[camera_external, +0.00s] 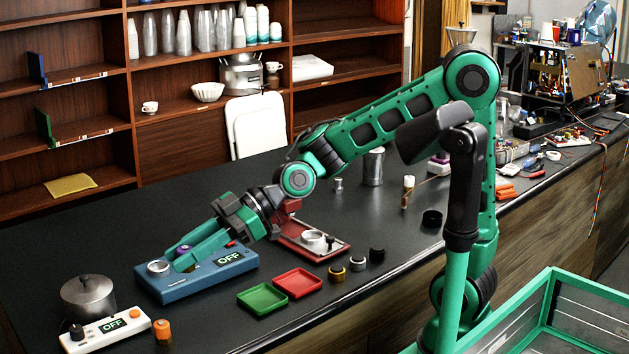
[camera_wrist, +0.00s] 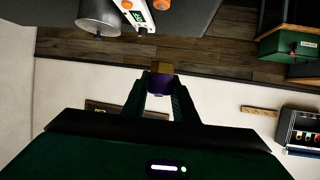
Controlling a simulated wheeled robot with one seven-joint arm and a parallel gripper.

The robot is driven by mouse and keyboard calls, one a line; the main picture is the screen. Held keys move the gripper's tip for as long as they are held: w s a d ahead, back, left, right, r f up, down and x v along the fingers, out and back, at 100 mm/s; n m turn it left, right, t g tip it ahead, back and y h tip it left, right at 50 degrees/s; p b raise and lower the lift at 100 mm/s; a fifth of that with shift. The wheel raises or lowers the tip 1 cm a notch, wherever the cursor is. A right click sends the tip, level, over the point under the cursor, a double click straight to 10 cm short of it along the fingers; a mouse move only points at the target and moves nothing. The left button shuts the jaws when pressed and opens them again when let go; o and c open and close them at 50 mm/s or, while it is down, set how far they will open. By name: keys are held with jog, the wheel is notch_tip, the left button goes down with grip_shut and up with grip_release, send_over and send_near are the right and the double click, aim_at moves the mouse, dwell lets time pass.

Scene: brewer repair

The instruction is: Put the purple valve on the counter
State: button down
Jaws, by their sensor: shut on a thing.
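My gripper (camera_external: 184,260) reaches down from the right over the blue device (camera_external: 212,274) on the dark counter (camera_external: 190,326). Its green fingers are shut on the purple valve (camera_external: 184,250), of which only a small part shows between them. In the wrist view the fingertips (camera_wrist: 160,92) pinch the purple valve (camera_wrist: 160,86), and a tan-gold end sticks out beyond it. No blue surface shows around the valve in the wrist view. The external view does not show clearly whether the valve touches the device. A silver ring sits on the device's left part, and its display reads OFF.
A pot (camera_external: 88,298), a white OFF unit (camera_external: 105,328) and an orange knob (camera_external: 162,331) stand at left. Green (camera_external: 261,299) and red (camera_external: 298,283) trays lie right of the device. Small knobs (camera_external: 357,263) and a red device (camera_external: 315,242) are beyond. Counter space in front is clear.

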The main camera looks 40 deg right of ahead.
jog(key=s+a+n+g, duration=0.1)
jog(key=s+a, duration=0.3)
jog(key=s, duration=0.4)
send_over(192, 328)
notch_tip(192, 328, down, 12)
jog(key=shift+r, duration=0.15)
jog(key=shift+f, duration=2)
jog(key=shift+f, duration=0.15)
jog(key=c, duration=1.4)
grip_release()
jog(key=shift+c, duration=0.2)
